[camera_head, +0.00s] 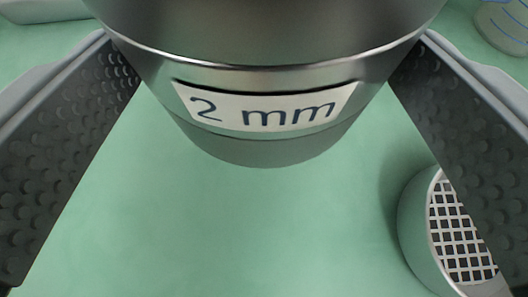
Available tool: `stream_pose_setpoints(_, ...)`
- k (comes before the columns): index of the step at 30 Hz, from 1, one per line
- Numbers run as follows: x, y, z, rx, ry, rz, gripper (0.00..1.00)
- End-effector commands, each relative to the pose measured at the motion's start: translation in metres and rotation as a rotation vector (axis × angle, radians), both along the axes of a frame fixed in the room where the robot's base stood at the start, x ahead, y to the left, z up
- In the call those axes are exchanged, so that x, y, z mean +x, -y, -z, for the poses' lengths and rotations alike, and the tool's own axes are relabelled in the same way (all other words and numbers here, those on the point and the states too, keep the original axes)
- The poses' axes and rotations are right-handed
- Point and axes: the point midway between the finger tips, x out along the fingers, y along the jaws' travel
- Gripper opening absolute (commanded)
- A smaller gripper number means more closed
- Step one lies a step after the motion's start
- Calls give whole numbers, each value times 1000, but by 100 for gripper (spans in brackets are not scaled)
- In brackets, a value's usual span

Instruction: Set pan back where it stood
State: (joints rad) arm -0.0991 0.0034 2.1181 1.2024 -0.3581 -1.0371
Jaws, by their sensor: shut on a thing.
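My gripper (265,50) has one dark, dimpled finger on each side of a shiny metal round vessel (265,80) and is shut on it. The vessel carries a white label reading "2 mm" and has a narrower lower part below the label. Its top is cut off by the upper edge of the view. No separate plain pan can be made out. The green surface (240,230) shows below and around the vessel. I cannot tell whether the vessel touches it.
A round container with a white grid (462,235) stands at the lower right, partly hidden by the right finger. A round item with blue lines (505,25) is at the upper right. A pale grey object (42,10) is at the upper left. The middle foreground is clear.

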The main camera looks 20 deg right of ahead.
Motion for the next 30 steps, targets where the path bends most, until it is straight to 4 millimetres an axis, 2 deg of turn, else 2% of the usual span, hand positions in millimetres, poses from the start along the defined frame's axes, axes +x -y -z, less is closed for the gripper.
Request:
stream_pose_setpoints(3,0,0,13,-1,0,-1,45)
stream_pose_setpoints(8,0,0,22,-1,1,0,45)
stream_pose_setpoints(18,0,0,60,-1,1,0,45)
stream_pose_setpoints(30,0,0,64,1,1,-1,45)
